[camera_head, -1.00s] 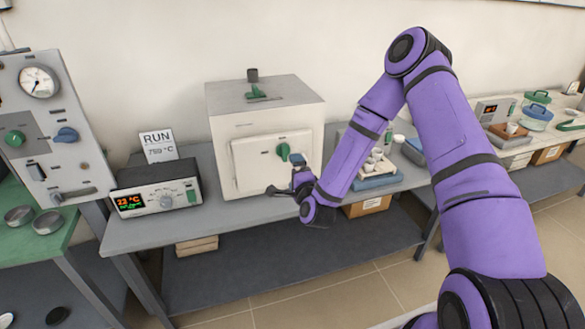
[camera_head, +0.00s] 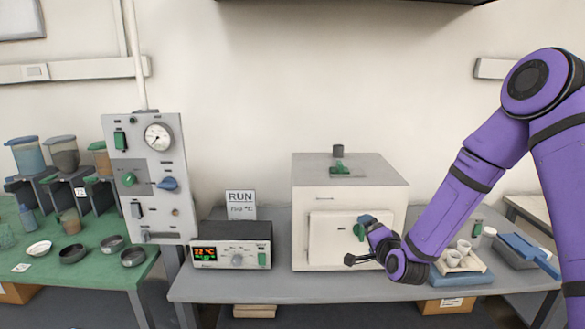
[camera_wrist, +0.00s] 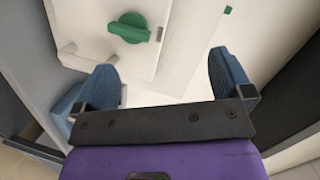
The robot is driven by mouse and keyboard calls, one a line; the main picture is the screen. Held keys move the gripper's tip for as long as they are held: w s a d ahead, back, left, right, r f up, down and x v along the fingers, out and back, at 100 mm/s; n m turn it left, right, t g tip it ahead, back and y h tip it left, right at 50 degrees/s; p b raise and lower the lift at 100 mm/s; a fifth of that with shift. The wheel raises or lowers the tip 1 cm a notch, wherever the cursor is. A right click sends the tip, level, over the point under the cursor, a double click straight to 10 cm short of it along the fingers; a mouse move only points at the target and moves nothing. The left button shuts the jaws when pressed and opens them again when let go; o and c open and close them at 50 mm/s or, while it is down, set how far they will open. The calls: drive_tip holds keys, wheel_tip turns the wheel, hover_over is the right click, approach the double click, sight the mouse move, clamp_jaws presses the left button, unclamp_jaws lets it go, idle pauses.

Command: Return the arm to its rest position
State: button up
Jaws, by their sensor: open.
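My gripper (camera_head: 364,240) is at the end of my purple arm, in front of the white furnace (camera_head: 307,205) on the grey bench. In the wrist view my gripper (camera_wrist: 165,85) is open, its two blue fingers wide apart with nothing between them. Beyond the fingers is the shut furnace door (camera_wrist: 175,35) with a green knob (camera_wrist: 128,27). The fingers look close to the door front; I cannot tell whether they touch it. In the head view the arm is bent and reaches in from the right, hiding part of the door's right side.
A controller box (camera_head: 231,253) with a lit display stands left of the furnace, a RUN card (camera_head: 241,204) behind it. A tray (camera_head: 478,276) with white crucibles is close to my forearm on the right. A gauge panel (camera_head: 148,215) and green table (camera_head: 85,281) are at left.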

drive_tip(key=s+d+r+n+g+h, duration=0.1)
drive_tip(key=s+d+r+n+g, duration=0.2)
drive_tip(key=s+r, duration=0.45)
drive_tip(key=s+d+r+n+g+h, duration=0.15)
drive_tip(key=s+r+n, duration=0.35)
drive_tip(key=r, duration=0.6)
drive_tip(key=s+d+r+n+g, duration=0.1)
drive_tip(key=s+r, duration=0.3)
drive_tip(key=s, duration=0.9)
drive_tip(key=s+d+r+n+g, duration=0.2)
drive_tip(key=s+r+g, duration=0.2)
drive_tip(key=s, duration=0.9)
drive_tip(key=shift+s+d+r+n+g, duration=0.2)
drive_tip(key=shift+r+n+g, duration=0.1)
drive_tip(key=shift+n+g, duration=0.1)
